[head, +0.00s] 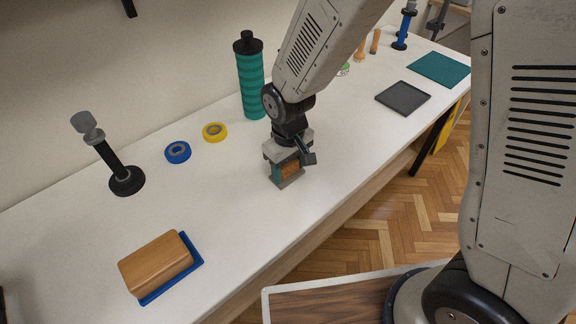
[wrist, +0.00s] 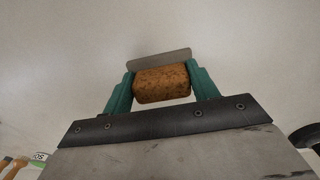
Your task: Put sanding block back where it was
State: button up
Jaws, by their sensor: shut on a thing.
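The sanding block (head: 290,170) is a speckled orange-brown cork-like block with a grey piece along one side. In the wrist view the block (wrist: 161,85) sits between the teal fingers, with the grey strip (wrist: 158,58) beyond it. My gripper (head: 287,172) is shut on it, pointing down at the middle of the white table (head: 225,208). I cannot tell whether the block touches the table top. The gripper also shows in the wrist view (wrist: 160,84), with a finger on each side of the block.
A wooden block (head: 155,263) lies on a blue tray (head: 175,283) at front left. A dark grey square tray (head: 403,97) and teal mat (head: 438,69) lie at right. A teal bottle (head: 251,85), blue tape (head: 177,152), yellow tape (head: 214,132) and black stand (head: 126,181) stand behind.

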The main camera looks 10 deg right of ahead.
aim_at(288, 166)
jog(key=o, duration=1)
jog(key=shift+f, duration=0.15)
jog(key=shift+o, duration=0.2)
jog(key=shift+s, duration=0.1)
notch_tip(288, 166, up, 12)
jog(key=s+d+r+m, duration=0.2)
jog(key=s+d+r, duration=0.25)
jog(key=d, duration=0.25)
jog(key=s+d+r+m, duration=0.2)
jog(key=s+d+r, duration=0.1)
jog(key=d+r, duration=0.3)
jog(key=s+d+r+m, duration=0.1)
jog(key=s+d, duration=0.2)
jog(key=s, duration=0.2)
jog(key=s+d+r+m+t, duration=0.1)
jog(key=s+d+r, duration=0.1)
jog(key=s+d, duration=0.2)
jog(key=s, duration=0.2)
jog(key=shift+s+m, duration=0.3)
jog(key=shift+m, duration=0.1)
jog(key=shift+d, duration=0.1)
